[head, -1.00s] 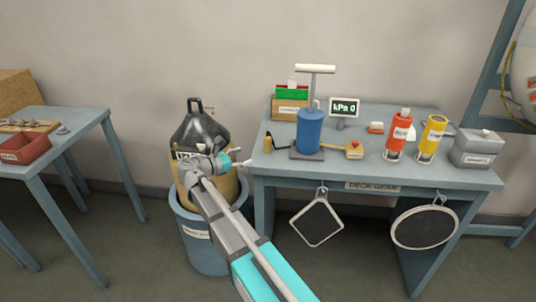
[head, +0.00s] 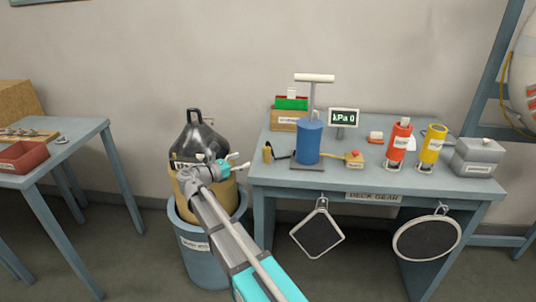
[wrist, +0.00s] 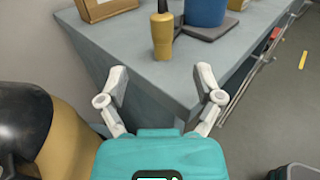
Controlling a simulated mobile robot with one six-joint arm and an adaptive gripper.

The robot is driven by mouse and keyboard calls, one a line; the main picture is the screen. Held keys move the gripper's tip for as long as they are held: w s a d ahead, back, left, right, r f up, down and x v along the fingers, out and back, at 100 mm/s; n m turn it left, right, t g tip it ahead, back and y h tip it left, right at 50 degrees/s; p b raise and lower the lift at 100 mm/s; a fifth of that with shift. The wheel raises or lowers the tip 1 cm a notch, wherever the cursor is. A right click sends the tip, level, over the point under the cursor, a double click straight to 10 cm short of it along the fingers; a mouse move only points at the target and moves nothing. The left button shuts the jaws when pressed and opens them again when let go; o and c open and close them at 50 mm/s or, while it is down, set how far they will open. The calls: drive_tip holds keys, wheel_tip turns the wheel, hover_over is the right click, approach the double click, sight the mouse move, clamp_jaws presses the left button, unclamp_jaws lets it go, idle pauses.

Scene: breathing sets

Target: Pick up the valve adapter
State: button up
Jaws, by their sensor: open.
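A small brass-coloured cylinder with a dark top, which looks like the valve adapter (head: 267,152), stands upright near the left end of the bench, left of the blue pump (head: 308,142). In the wrist view the adapter (wrist: 162,36) is ahead of my fingers, roughly centred between them and apart from them. My gripper (head: 240,163) is at the bench's left edge in the head view. In the wrist view my gripper (wrist: 160,85) is open and empty, with the bench corner between and beyond its fingers.
The bench (head: 400,183) carries a gauge display (head: 343,117), a red cylinder (head: 397,145), a yellow cylinder (head: 431,148) and a grey box (head: 478,158). A black-topped cylinder (head: 192,145) stands in a blue bin (head: 205,262) left of the bench.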

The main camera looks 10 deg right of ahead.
sight(267, 150)
drive_tip(key=shift+x, duration=2.85)
drive_tip(key=shift+s+x, duration=0.1)
drive_tip(key=shift+x, duration=1.2)
drive_tip(key=shift+s+x, duration=0.15)
drive_tip(key=shift+x, duration=1.15)
drive_tip(key=shift+c, duration=0.2)
clamp_jaws()
